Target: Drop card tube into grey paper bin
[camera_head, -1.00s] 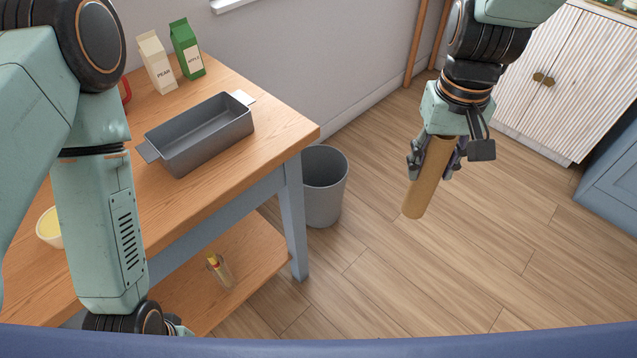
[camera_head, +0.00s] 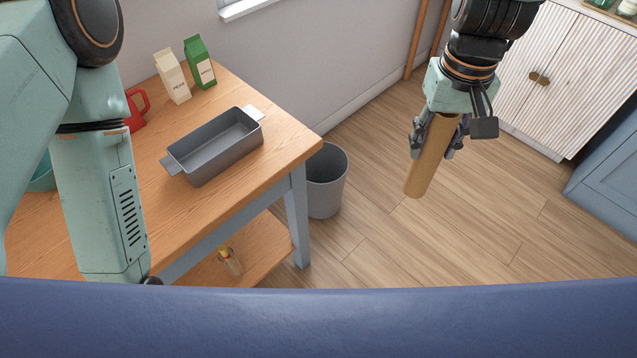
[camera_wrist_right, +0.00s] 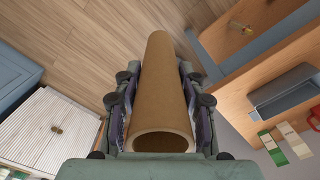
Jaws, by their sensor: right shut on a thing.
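The card tube (camera_head: 430,160) is a plain brown cylinder. My right gripper (camera_head: 436,140) is shut on it and holds it in the air over the floor, tilted with its lower end toward the left. In the right wrist view the tube (camera_wrist_right: 161,90) lies between the fingers, its open end toward the camera. The grey paper bin (camera_head: 326,185) stands on the floor beside the table leg, left of the tube and apart from it. Its inside bottom is hidden. My left arm comes in at the left; its gripper is out of sight.
A wooden table (camera_head: 275,140) with a grey baking dish (camera_head: 215,148), two cartons (camera_head: 172,76) and a red mug (camera_head: 137,108) stands left of the bin. White cabinets (camera_head: 565,75) stand at right. The floor between is clear.

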